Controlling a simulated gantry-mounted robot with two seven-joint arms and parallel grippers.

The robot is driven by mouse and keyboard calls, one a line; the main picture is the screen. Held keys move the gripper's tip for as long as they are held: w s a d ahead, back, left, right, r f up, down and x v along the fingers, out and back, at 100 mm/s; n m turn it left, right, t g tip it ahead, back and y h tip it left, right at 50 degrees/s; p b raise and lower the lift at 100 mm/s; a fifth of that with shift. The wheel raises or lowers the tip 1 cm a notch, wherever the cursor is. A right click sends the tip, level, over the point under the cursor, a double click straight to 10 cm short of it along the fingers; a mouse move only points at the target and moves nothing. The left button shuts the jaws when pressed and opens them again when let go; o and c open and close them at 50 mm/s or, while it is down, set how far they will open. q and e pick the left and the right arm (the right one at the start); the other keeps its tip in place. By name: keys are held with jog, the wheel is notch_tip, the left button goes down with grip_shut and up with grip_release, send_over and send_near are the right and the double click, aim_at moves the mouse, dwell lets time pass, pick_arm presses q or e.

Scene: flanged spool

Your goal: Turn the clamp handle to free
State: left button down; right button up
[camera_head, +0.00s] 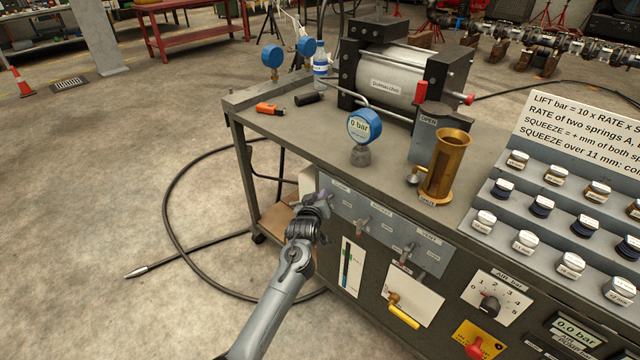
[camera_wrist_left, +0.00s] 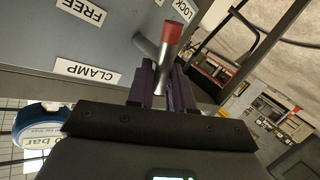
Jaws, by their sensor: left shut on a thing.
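The clamp handle (camera_wrist_left: 172,34), a metal lever with a red tip, shows in the left wrist view on the grey panel (camera_wrist_left: 110,42). My left gripper (camera_wrist_left: 164,75) has its dark purple fingers on either side of the lever and is shut on it. The red tip lies near the LOCK label (camera_wrist_left: 184,9), with the FREE label (camera_wrist_left: 82,12) on the other side and the CLAMP label (camera_wrist_left: 87,71) nearby. In the head view my left gripper (camera_head: 322,200) is at the left end of the cart's front panel and hides the handle. My right gripper is not in view.
Two more levers (camera_head: 361,227) (camera_head: 405,253) sit to the right on the same panel. A yellow handle (camera_head: 404,312) is below. A blue gauge (camera_head: 364,126) and a brass cylinder (camera_head: 446,165) stand on the cart top. The floor (camera_head: 110,200) left of the cart is mostly clear, apart from a hose.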

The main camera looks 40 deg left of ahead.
pick_arm(q)
jog(key=n+h+p, duration=0.1)
jog(key=p, duration=0.1)
jog(key=n+g+h+p, duration=0.1)
jog(key=p, duration=0.2)
jog(key=a+n+h+p, duration=0.1)
jog(key=n+p, duration=0.1)
jog(key=p, duration=0.1)
jog(key=shift+f+g+h, duration=0.15)
jog(key=shift+g+h, duration=0.15)
jog(key=f+n+h+p, duration=0.1)
jog(key=h, duration=0.1)
jog(key=n+h+p, duration=0.1)
jog(key=n+p, duration=0.1)
jog(key=shift+a+f+g+h+p, duration=0.15)
jog(key=shift+f+g+h+p, duration=0.15)
jog(key=shift+f+h, duration=0.1)
jog(key=shift+f, duration=0.15)
jog(key=c, duration=1.2)
grip_release()
